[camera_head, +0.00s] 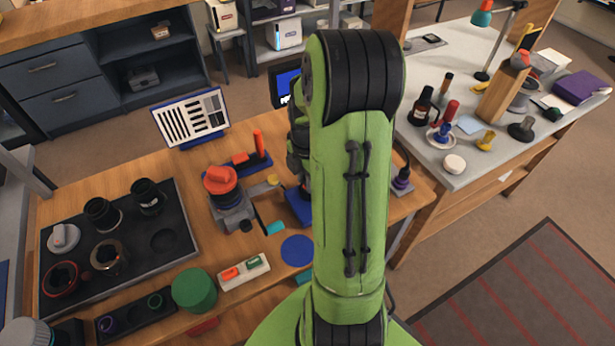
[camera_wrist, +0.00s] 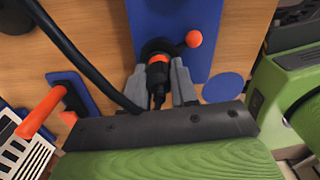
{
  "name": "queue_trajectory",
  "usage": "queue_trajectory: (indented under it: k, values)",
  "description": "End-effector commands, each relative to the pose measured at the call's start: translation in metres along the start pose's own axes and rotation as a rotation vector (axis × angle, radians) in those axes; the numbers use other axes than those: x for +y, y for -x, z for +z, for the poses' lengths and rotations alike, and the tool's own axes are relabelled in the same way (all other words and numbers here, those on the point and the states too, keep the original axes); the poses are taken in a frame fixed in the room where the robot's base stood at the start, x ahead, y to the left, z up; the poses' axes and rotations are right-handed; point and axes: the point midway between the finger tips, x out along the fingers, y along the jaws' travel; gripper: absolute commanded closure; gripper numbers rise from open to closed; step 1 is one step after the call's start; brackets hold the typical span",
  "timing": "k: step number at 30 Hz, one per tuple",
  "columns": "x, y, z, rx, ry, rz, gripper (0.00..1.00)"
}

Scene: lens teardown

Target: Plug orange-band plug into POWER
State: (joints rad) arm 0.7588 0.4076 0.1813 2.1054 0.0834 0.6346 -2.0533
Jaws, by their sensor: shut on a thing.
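The orange-band plug (camera_wrist: 158,74) is black with an orange band and shows in the wrist view. My gripper (camera_wrist: 158,82) is shut on it, one grey finger on each side. The plug's far end meets a dark round part (camera_wrist: 157,47) on a blue base plate (camera_wrist: 150,18); I cannot tell whether it is seated. A lever with an orange ball (camera_wrist: 194,38) stands beside that part. In the head view my arm hides the gripper and plug. A dark screen (camera_head: 285,86) with a blue display shows partly behind my arm, its lettering cut off. No full POWER label is readable.
A thick black cable (camera_wrist: 78,55) crosses the wrist view near my gripper. An orange-handled blue stand (camera_wrist: 75,98) is at left, and a blue disc (camera_wrist: 222,87) lies at right. A clamp with a red knob (camera_head: 220,180) and a black lens tray (camera_head: 165,270) stand on the bench.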

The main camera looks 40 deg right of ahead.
Motion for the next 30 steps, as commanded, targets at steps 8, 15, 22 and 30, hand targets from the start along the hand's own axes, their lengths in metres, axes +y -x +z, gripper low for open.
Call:
queue_trajectory:
  k: [8, 15, 22, 30]
  values:
    - [0.0000, -0.0030, 0.0000, 0.000, 0.000, 0.000, 1.00]
    - [0.0000, -0.0048, -0.0001, 0.000, 0.000, 0.000, 1.00]
    - [0.0000, -0.0079, -0.0003, 0.001, 0.001, 0.000, 1.00]
    - [-0.0004, -0.0095, -0.0005, 0.002, 0.001, -0.002, 1.00]
